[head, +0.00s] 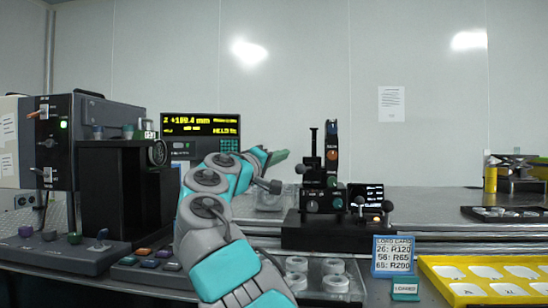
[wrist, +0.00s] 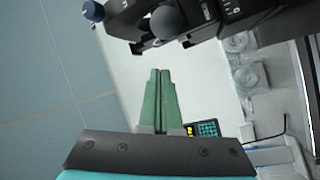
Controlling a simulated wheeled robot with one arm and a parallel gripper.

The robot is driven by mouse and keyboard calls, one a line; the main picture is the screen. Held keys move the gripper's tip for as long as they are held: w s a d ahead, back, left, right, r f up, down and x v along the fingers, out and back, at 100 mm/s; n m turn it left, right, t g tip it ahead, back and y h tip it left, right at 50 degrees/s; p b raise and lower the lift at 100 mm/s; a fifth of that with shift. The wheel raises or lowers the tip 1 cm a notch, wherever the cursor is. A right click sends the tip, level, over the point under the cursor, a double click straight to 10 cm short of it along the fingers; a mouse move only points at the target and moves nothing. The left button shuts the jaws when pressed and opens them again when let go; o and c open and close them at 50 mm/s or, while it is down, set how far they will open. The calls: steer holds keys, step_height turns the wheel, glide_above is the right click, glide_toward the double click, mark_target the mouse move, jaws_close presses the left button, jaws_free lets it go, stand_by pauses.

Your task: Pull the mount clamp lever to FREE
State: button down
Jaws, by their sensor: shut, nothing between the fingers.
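The black mount (head: 332,165) stands upright on a dark base on the bench, right of my gripper in the head view. It has an orange mark near its top and small round knobs lower down. My gripper (head: 280,157) is left of the mount, apart from it, its green fingers shut and empty. In the wrist view, my gripper (wrist: 160,72) points toward the dark mount (wrist: 205,18) at the top. A dark ball-ended lever (wrist: 167,22) hangs there, just beyond the fingertips and not touching them. I cannot tell surely whether this is the clamp lever; its label is unreadable.
A digital readout (head: 201,126) with yellow text stands behind my arm. A small display box (head: 366,197) is beside the mount. A control console (head: 60,250) is at left.

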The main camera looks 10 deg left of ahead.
mark_target(304, 169)
steer(key=shift+s+d+f+b, duration=0.8)
steer(key=shift+s+d+f, duration=0.25)
steer(key=shift+s, duration=0.2)
steer(key=shift+s+d+b, duration=0.1)
steer(key=shift+b, duration=0.2)
steer(key=shift+s+n+t+y, duration=0.1)
steer(key=shift+n+t+y, duration=0.2)
steer(key=shift+n+y, duration=0.15)
